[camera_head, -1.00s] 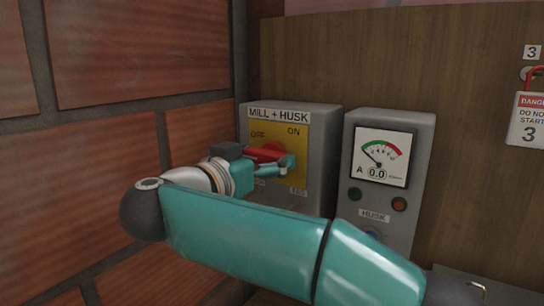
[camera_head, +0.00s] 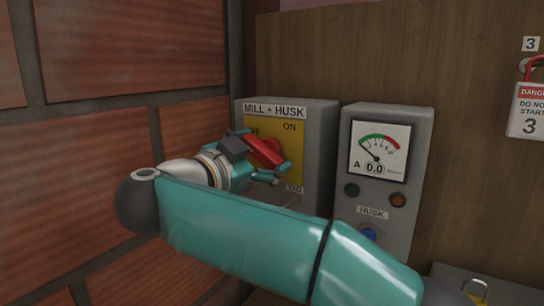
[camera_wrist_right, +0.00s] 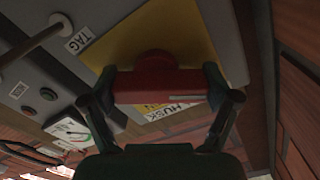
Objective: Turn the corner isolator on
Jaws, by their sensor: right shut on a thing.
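The corner isolator (camera_head: 316,150) is a grey box labelled MILL + HUSK, with a yellow plate marked OFF at left and ON at right. Its red handle (camera_head: 266,150) slants from upper left to lower right. My right gripper (camera_head: 264,154) is shut on the red handle, with one finger at each end. In the right wrist view the handle (camera_wrist_right: 158,86) lies between both fingers, in front of the yellow plate (camera_wrist_right: 150,38). My gripper hides part of the OFF mark and the plate's lower left. My left gripper is not in view.
A brick wall (camera_head: 90,120) stands close on the left of my right wrist. A grey HUSK meter box (camera_head: 422,170) with dial and buttons is right of the isolator. A danger tag (camera_head: 528,110) with a red padlock hangs at far right.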

